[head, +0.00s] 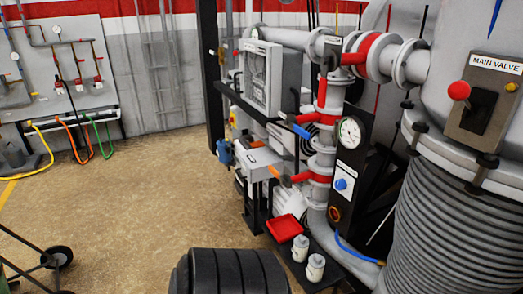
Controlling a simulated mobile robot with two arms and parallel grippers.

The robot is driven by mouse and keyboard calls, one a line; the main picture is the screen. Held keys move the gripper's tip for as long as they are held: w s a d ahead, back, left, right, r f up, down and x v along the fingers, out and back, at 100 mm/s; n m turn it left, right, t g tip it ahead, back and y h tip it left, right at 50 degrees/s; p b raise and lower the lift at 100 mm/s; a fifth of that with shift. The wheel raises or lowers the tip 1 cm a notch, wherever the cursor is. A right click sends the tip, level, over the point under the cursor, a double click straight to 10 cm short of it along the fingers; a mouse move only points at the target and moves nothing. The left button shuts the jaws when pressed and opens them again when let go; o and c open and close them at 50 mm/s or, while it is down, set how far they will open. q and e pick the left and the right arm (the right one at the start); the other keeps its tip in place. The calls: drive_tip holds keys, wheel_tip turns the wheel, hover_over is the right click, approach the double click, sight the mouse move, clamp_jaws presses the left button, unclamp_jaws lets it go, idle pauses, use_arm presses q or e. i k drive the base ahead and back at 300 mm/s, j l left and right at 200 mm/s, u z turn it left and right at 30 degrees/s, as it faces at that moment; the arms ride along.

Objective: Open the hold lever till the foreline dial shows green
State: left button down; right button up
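A round white dial (350,132) sits on a black panel beside the grey vertical pipe. Its face is too small to read, and I cannot tell whether it shows green. Several valve handles show along the pipework: a red one (353,58) near the top, a red one (322,91) pointing down, a blue-tipped one (300,131) and an orange-tipped one (274,173). I cannot read a label that marks one as the hold lever. Neither of my grippers is in view.
A panel labelled MAIN VALVE (485,100) with a red knob (459,90) is at the right, above a large ribbed bellows (447,225). A red tray (285,230) and two white containers (308,257) stand low by the pipe. The brown floor (130,220) is mostly clear at left.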

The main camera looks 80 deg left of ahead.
sight(272, 170)
drive_tip(key=u, duration=2.35)
drive_tip(key=i+j+u, duration=0.1)
drive_tip(key=i+j, duration=0.3)
drive_tip(key=i+j+u, duration=0.1)
drive_tip(key=i+j, duration=0.25)
drive_tip(key=i, duration=0.25)
drive_tip(key=i+j+u, duration=0.15)
drive_tip(key=i+j, duration=0.15)
drive_tip(key=i, duration=0.25)
